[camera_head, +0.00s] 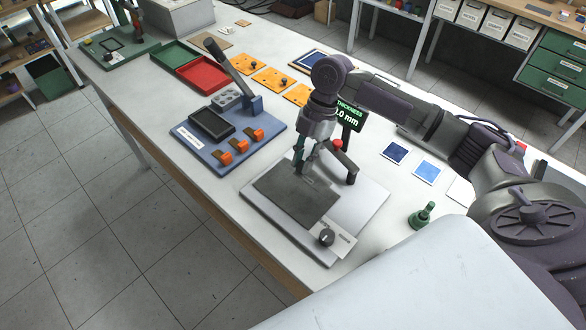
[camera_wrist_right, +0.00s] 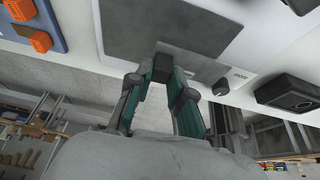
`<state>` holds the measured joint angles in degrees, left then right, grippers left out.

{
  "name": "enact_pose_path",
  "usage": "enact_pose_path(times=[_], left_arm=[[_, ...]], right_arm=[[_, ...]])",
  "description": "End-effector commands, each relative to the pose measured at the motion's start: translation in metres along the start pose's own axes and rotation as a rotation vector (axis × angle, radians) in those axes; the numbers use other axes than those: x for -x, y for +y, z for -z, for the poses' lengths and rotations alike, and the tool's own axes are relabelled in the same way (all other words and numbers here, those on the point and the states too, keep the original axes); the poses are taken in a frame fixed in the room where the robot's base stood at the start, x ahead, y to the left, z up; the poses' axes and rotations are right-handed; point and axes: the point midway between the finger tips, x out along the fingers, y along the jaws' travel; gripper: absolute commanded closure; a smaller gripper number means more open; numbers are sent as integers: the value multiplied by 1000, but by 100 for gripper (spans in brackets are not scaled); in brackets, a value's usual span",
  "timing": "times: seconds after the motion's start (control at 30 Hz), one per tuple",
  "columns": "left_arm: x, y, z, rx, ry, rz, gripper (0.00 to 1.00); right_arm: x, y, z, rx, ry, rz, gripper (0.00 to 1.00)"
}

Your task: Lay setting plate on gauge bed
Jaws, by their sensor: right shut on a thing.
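The gauge bed (camera_head: 285,199) is a dark grey rectangle on a light grey gauge base (camera_head: 352,216), and it also shows in the right wrist view (camera_wrist_right: 130,28). My right gripper (camera_head: 311,172) points down over the bed's far part. My left gripper is not in view.
A blue fixture (camera_head: 190,142) with orange clips stands to the left. A green knobbed piece (camera_head: 422,216) stands to the right. Red (camera_head: 204,75) and green (camera_head: 176,54) trays lie further back.

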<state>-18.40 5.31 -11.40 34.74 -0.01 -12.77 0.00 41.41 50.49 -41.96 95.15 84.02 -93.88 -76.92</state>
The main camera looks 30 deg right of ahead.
Motion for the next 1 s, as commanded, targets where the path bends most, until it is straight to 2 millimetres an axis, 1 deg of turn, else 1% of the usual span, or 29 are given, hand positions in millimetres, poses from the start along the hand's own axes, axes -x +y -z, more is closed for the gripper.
enact_pose_path(times=[0.03, 0.13, 0.23, 0.33, 0.43, 0.53, 0.7, 0.87, 0.9, 0.97, 1.0], left_arm=[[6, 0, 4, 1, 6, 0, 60], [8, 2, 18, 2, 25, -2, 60], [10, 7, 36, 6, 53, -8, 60], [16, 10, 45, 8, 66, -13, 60], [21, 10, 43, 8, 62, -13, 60], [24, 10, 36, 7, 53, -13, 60], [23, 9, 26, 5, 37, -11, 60], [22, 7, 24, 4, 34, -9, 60], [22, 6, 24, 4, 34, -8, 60], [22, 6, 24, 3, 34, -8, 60], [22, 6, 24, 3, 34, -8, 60]], right_arm=[[-5, 6, 7, 2, 3, 1, 100], [-15, 14, 11, 1, 2, 0, 100], [-21, 17, 12, 0, 0, 0, 100], [-32, 17, 9, -3, 1, 3, 100], [-45, 17, 2, -3, 0, 2, 100], [-56, 17, -2, -2, 0, 1, 100], [-59, 17, -4, 0, -1, -2, 100], [-60, 17, -4, 0, -1, -1, 100], [-60, 17, -4, 0, -1, -1, 73], [-60, 17, -4, 0, -1, -1, 63], [-60, 17, -4, 0, -1, -1, 57]])
